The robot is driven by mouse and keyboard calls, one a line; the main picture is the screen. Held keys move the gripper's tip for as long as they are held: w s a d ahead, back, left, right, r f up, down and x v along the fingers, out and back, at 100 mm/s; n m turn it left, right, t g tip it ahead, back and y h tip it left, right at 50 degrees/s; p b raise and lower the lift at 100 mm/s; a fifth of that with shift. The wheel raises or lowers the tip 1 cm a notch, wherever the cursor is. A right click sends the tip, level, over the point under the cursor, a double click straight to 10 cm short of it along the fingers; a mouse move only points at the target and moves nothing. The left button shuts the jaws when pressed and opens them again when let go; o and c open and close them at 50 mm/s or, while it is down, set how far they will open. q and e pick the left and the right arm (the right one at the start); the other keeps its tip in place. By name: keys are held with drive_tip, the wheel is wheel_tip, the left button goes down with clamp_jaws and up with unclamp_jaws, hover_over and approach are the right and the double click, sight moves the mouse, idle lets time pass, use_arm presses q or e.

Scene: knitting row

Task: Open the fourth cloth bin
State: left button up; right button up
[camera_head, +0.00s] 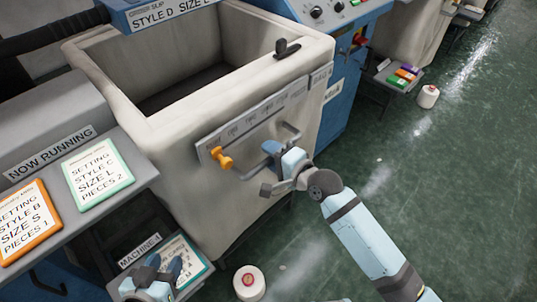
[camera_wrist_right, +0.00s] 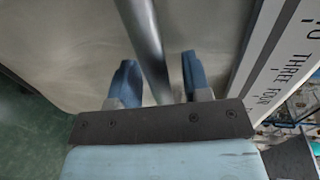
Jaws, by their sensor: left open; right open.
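The beige cloth bin (camera_head: 190,185) stands in the middle of the head view, open at the top and empty as far as I see. Its front has a pale lettered strip (camera_head: 262,112) with an orange knob (camera_head: 222,158) at the left end, and a grey bar handle (camera_head: 291,130). The strip (camera_wrist_right: 285,58) also shows in the right wrist view. My right gripper (camera_head: 270,150) is at the handle; in the wrist view the handle bar (camera_wrist_right: 147,45) runs between its open blue fingers (camera_wrist_right: 156,80). My left gripper (camera_head: 162,268) is open and empty at lower left.
A grey ledge at left holds an orange-framed card (camera_head: 28,222) and a green-framed card (camera_head: 97,168). A white yarn cone (camera_head: 249,283) stands on the floor near the bin, another (camera_head: 428,96) farther right. A blue machine (camera_head: 345,85) adjoins the bin.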

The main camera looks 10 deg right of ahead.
drive_tip(key=shift+w+a+f, duration=0.1)
drive_tip(key=shift+w+a, duration=0.25)
drive_tip(key=shift+w, duration=0.15)
clamp_jaws()
drive_tip(key=shift+s, duration=0.1)
